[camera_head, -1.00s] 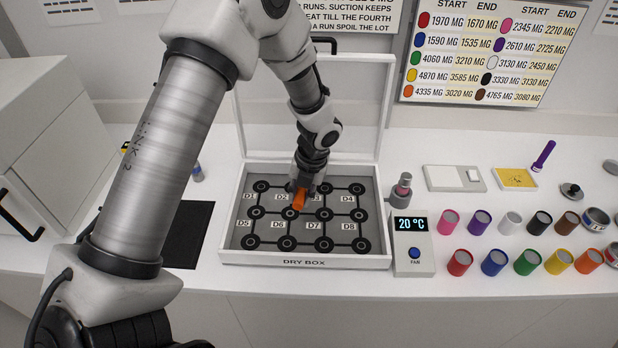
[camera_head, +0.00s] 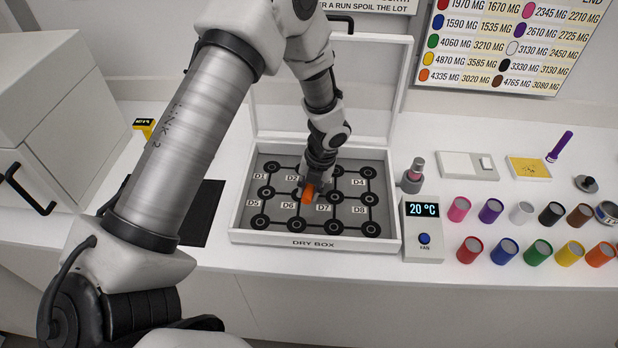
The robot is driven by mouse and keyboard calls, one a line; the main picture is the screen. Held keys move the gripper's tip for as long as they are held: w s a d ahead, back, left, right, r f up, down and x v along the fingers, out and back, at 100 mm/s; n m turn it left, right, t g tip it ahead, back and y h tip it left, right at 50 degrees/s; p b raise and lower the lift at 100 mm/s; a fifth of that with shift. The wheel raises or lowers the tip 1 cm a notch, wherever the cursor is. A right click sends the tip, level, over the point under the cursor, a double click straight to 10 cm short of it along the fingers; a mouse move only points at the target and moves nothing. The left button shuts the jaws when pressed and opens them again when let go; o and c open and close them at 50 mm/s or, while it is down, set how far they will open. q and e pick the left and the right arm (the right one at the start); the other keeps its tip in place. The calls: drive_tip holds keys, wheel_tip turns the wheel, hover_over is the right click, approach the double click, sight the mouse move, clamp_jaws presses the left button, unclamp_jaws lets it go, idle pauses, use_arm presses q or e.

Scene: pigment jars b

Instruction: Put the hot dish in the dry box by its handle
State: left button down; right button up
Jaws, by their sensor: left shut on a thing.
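The white dry box (camera_head: 318,242) stands open on the bench, with its lid tilted up at the back. Its grey floor has a grid of black round seats with labels D1 to D8. My left gripper (camera_head: 314,188) is inside the box's outline, pointing down over the middle, near labels D6 and D7. It is shut on a small orange piece (camera_head: 308,197), which looks like the handle of the hot dish. The dish's bowl is hidden or too small to make out. I cannot tell whether it touches the floor. My right gripper is not in view.
A fan unit (camera_head: 424,233) reading 20 °C and a small grey stand (camera_head: 413,175) with a pinkish top are right of the box. Several coloured jars (camera_head: 490,210) stand farther right. A black mat (camera_head: 203,212) lies left. A yellow-and-black device (camera_head: 144,126) sits behind it.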

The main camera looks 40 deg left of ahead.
sight(306, 215)
use_arm(q)
drive_tip(key=shift+f+b, duration=1.35)
drive_tip(key=shift+f, duration=2.1)
drive_tip(key=c, duration=0.9)
unclamp_jaws()
drive_tip(key=shift+s, duration=0.1)
wheel_tip(306, 215, up, 6)
drive_tip(key=p, duration=0.6)
